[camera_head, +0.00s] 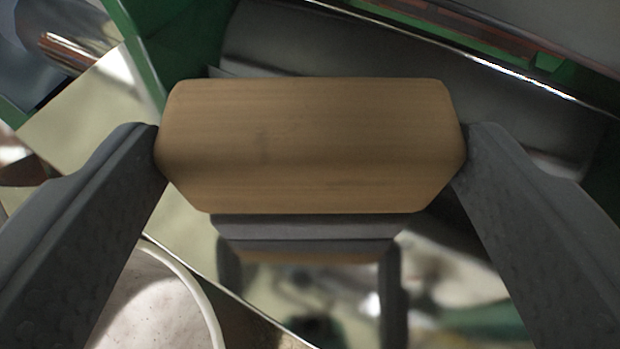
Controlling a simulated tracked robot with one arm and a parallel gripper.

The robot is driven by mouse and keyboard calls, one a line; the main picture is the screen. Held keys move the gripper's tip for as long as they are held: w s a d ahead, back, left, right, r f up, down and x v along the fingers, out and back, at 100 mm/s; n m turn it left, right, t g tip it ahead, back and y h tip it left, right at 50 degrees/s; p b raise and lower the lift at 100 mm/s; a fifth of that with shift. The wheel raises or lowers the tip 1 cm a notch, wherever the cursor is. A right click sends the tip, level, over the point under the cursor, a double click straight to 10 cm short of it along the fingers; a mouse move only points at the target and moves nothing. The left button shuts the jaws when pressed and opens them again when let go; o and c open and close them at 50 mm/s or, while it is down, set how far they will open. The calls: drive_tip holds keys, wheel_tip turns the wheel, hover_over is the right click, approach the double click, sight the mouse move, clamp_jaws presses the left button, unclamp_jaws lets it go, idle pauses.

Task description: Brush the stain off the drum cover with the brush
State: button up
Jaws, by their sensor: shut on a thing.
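My gripper (312,150) is shut on the wooden block of the brush (312,140), one dark finger at each end of it. A dark grey strip shows under the block's near edge and looks like the bristles. Below it, a shiny metal surface (460,275) mirrors the fingers and the block. A curved grey metal surface (420,75) lies behind the brush; I cannot tell which of these is the drum cover. No stain can be made out, and the brush hides part of the metal. I cannot tell whether the bristles touch anything.
A green frame post (140,55) stands at the upper left, and a bright-edged green and reddish rail (480,40) runs across the upper right. A round pale container with a white rim (205,295) is at the lower left. A pale flat surface (75,125) lies left.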

drive_tip(key=shift+f, duration=0.15)
drive_tip(key=shift+s+a+r, duration=0.3)
drive_tip(key=shift+s+r, duration=0.1)
drive_tip(key=shift+r, duration=0.2)
drive_tip(key=shift+s+a+r, duration=0.3)
drive_tip(key=shift+s+r, duration=0.05)
drive_tip(key=shift+r, duration=0.2)
drive_tip(key=s+a+b, duration=0.4)
drive_tip(key=s+a, duration=0.4)
drive_tip(key=s, duration=0.4)
drive_tip(key=shift+a+r, duration=0.25)
drive_tip(key=shift+a, duration=0.15)
drive_tip(key=shift+s, duration=0.15)
